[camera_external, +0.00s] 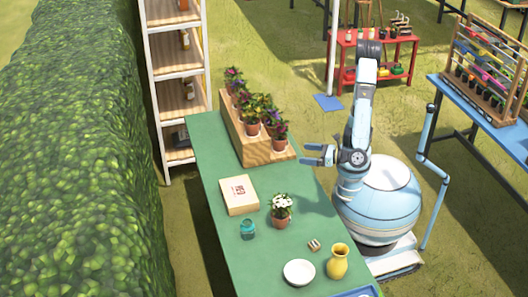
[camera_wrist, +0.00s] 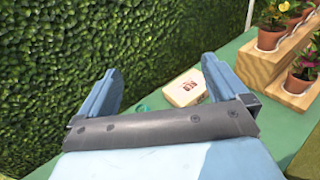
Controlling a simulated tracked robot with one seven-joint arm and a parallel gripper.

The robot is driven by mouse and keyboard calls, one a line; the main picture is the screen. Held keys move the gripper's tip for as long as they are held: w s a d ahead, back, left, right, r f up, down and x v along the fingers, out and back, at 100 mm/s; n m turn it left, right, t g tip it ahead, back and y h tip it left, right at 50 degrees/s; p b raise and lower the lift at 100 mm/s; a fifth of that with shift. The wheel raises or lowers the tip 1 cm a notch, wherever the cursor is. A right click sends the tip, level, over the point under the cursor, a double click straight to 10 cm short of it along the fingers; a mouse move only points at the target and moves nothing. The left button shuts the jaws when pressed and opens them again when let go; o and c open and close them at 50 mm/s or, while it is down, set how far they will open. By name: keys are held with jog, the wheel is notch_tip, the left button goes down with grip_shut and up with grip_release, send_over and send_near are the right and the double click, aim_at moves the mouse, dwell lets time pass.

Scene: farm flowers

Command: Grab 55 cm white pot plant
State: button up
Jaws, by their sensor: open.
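A plant with white flowers (camera_external: 281,205) stands upright in a terracotta pot on the green table, right of the cardboard box. My gripper (camera_external: 308,155) is open and empty. It is above the table's right side, farther back than the white-flowered plant and near the front end of the wooden stand. In the wrist view my gripper's two blue fingers (camera_wrist: 160,80) are spread apart with nothing held between them. The white-flowered plant does not show in the wrist view; my gripper's body covers the lower middle of that picture.
A stepped wooden stand (camera_external: 264,152) holds several potted plants. A cardboard box (camera_external: 239,195), teal jar (camera_external: 248,230), yellow vase (camera_external: 338,262), white bowl (camera_external: 299,272) and small item (camera_external: 314,245) lie on the green table (camera_external: 212,160). A hedge (camera_external: 80,150) is left.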

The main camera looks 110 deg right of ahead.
jog(key=s+a+r+n+t+y, duration=0.2)
jog(key=a+n+t+y, duration=0.1)
jog(key=a, duration=0.1)
send_near(280, 217)
jog(key=w, duration=0.1)
jog(key=w+d+r, duration=0.1)
jog(key=w, duration=0.1)
jog(key=shift+w+d+r, duration=0.15)
jog(key=shift+w+d, duration=0.15)
jog(key=shift+d, duration=0.05)
jog(key=shift+x, duration=2.95)
jog(key=shift+r, duration=0.15)
jog(key=shift+c, duration=0.2)
jog(key=c, duration=1)
jog(key=shift+r, duration=0.1)
jog(key=shift+c, duration=0.2)
